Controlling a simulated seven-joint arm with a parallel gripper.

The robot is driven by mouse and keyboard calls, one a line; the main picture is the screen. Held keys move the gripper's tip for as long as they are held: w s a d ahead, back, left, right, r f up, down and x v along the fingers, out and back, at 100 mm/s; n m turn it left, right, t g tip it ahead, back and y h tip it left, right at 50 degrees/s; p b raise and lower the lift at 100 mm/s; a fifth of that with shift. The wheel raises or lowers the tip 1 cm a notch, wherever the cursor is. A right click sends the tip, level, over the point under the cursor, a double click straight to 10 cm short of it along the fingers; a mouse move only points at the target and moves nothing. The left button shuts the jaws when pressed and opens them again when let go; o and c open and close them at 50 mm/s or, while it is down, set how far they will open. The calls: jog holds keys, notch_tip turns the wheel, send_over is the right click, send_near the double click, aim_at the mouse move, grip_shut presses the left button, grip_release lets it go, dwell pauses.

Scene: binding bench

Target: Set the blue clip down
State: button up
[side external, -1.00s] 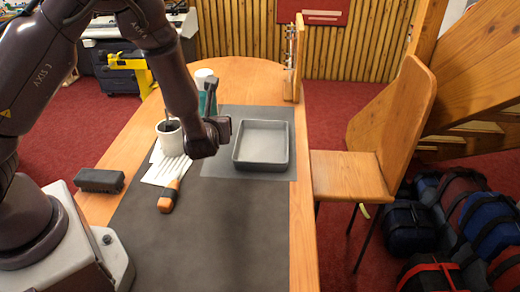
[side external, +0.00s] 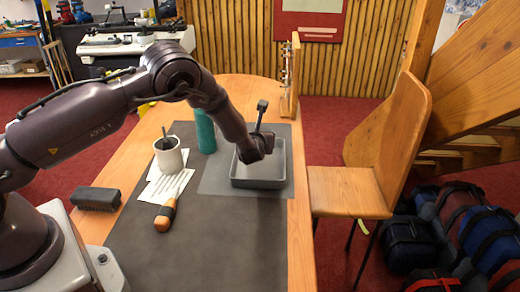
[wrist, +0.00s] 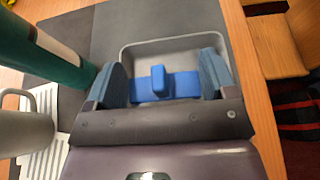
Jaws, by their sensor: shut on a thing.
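The blue clip (wrist: 180,85) sits between the two fingers of my gripper (wrist: 164,72) in the wrist view, with a raised block at its middle. My gripper is shut on it. In the side view my gripper (side external: 262,156) is over the grey tray (side external: 283,181), and the clip is hidden there. The tray's rim (wrist: 137,48) shows behind the clip in the wrist view. I cannot tell whether the clip touches the tray floor. No other thing shows in the tray.
A green bottle (side external: 205,132) and a white mug (side external: 168,153) stand left of the tray. The mat's front (side external: 215,245) is clear. A wooden chair (side external: 350,190) stands at right.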

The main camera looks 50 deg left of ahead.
jog(key=shift+w+a+f, duration=0.15)
jog(key=shift+w+f, duration=0.55)
jog(key=shift+f, duration=1.7)
jog(key=o, duration=0.8)
jog(key=shift+f, duration=0.1)
jog(key=shift+o, duration=0.2)
